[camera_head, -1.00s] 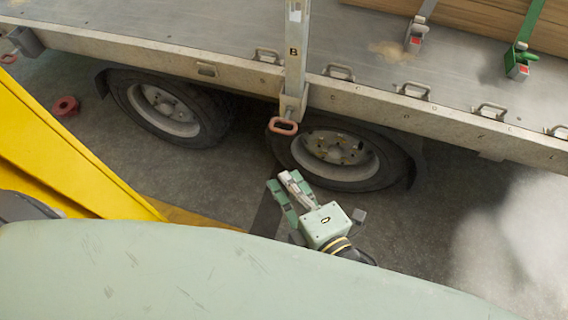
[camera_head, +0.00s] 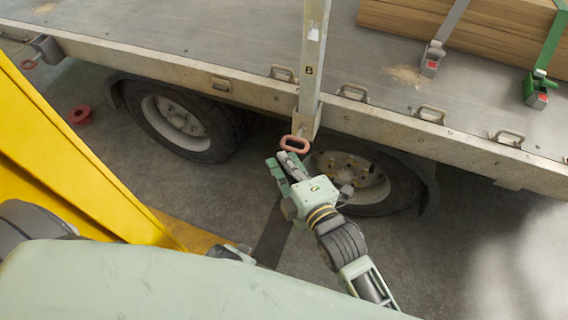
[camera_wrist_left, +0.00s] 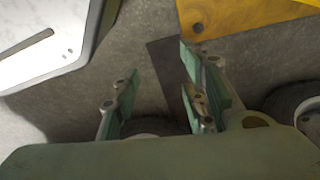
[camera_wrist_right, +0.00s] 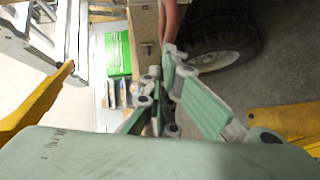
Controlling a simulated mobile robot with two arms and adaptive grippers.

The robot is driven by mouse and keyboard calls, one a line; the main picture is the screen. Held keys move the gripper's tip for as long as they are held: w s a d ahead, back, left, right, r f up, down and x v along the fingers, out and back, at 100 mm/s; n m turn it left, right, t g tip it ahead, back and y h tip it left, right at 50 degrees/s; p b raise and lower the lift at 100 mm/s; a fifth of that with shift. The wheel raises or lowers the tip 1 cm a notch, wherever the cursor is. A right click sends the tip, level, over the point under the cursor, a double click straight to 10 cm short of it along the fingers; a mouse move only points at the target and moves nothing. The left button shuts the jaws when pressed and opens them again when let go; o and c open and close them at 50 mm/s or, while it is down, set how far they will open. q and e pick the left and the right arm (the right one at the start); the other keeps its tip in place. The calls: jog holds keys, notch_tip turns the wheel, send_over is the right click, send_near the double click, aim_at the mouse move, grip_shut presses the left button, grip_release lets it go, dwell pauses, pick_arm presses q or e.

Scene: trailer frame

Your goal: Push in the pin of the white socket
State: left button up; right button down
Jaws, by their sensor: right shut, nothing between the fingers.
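The pale, whitish socket (camera_head: 306,122) sits on the trailer's side rail, below the upright post (camera_head: 312,50) marked B. The pin's reddish loop handle (camera_head: 294,145) sticks out at the socket's lower front. The pin's shaft is hidden. My right gripper (camera_head: 279,162) is shut and empty, its fingertips just below and left of the handle. In the right wrist view the handle (camera_wrist_right: 172,22) is right by the fingertips (camera_wrist_right: 165,62); I cannot tell if they touch. My left gripper (camera_wrist_left: 160,85) is open and empty over the floor in its wrist view.
Trailer wheels (camera_head: 350,175) stand under the rail (camera_head: 240,90), behind my right gripper. A yellow structure (camera_head: 70,160) runs along the left. A red ring-shaped object (camera_head: 80,115) lies on the floor. Timber (camera_head: 440,25), straps and ratchets (camera_head: 536,90) are on the deck.

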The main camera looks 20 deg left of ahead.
jog(key=shift+w, duration=0.1)
jog(key=w, duration=0.3)
jog(key=shift+w+d, duration=0.1)
jog(key=shift+w, duration=0.1)
pick_arm(q)
jog(key=shift+s+f, duration=0.4)
jog(key=shift+f, duration=0.3)
pick_arm(e)
send_near(291, 150)
jog(key=s+d, duration=0.1)
jog(key=s+r, duration=0.1)
jog(key=shift+s+d+r, duration=0.25)
jog(key=shift+d+r, duration=0.1)
